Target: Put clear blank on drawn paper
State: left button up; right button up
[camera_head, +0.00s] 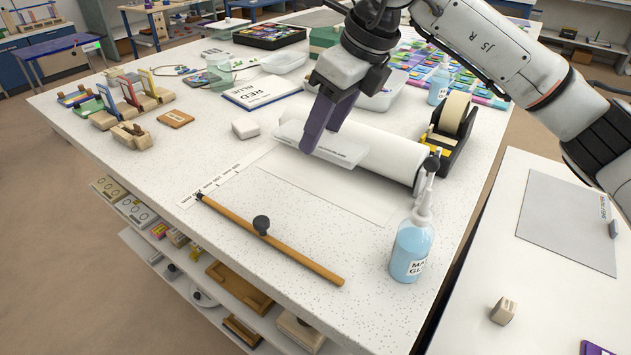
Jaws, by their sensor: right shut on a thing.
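My right gripper (327,128) comes in from the upper right and points down. Its purple-grey fingers are shut on the clear blank (346,152), a pale see-through plate that shows in front of the white paper roll (385,157). I cannot tell how high the blank is above the table. A flat sheet of paper (330,192) lies on the speckled table in front of the roll. Any drawing on it is too faint to make out. My left gripper is not in view.
A wooden rod (275,242) with a black knob lies across the front. A blue glue bottle (411,246) stands right of the paper, and a tape dispenser (450,125) behind it. A white block (245,128) sits left of the blank. The front-left table top is mostly clear.

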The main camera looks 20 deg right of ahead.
notch_tip(320, 180, down, 10)
jog(key=shift+r, duration=0.15)
jog(key=o, duration=1.5)
jog(key=v, duration=1.2)
jog(key=shift+r, duration=0.1)
